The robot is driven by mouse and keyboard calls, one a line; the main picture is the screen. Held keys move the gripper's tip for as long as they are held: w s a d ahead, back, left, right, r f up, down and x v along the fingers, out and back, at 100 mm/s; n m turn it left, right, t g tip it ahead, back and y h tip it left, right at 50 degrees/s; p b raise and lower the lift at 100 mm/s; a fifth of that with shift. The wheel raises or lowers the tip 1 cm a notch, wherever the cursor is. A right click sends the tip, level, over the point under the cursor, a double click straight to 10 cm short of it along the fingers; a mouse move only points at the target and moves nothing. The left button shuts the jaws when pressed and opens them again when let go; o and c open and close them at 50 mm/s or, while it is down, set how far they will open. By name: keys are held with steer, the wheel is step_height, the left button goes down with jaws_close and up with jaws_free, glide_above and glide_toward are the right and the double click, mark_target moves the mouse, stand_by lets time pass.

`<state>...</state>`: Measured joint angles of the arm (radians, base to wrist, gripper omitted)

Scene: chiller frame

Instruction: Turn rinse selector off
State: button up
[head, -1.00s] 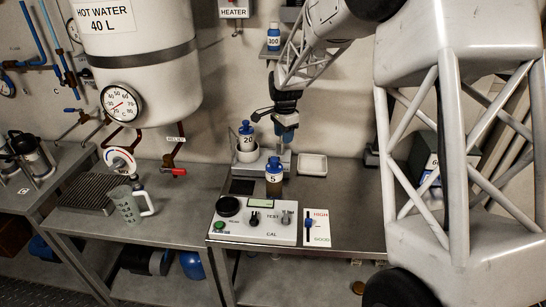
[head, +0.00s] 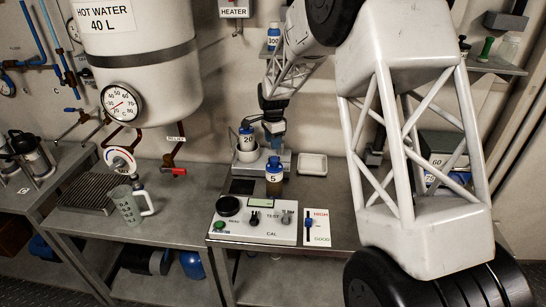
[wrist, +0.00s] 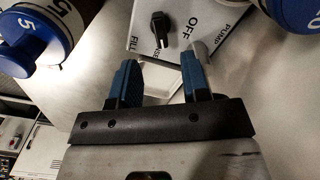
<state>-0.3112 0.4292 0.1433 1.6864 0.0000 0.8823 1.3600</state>
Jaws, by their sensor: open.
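The rinse selector is a black knob (wrist: 160,28) on a white panel (wrist: 222,42) in the wrist view. Its narrow bar runs roughly up and down in the picture. OFF, FILL and PUMP are printed around it; another label, ending in "SE", is partly covered by a finger. My gripper (wrist: 158,62) is open, its two blue fingers apart, with the knob just beyond and between the tips. I cannot tell any contact. In the head view my gripper (head: 273,127) is over the back of the bench, and I cannot make out the knob there.
Blue-capped bottles crowd the wrist view at upper left (wrist: 30,40) and upper right (wrist: 292,15). In the head view, bottle 20 (head: 247,139) and bottle 5 (head: 274,178) stand close to my gripper. A test box (head: 255,222) sits in front, a white dish (head: 313,163) to the right.

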steer(key=shift+f, duration=3.7)
jaws_close()
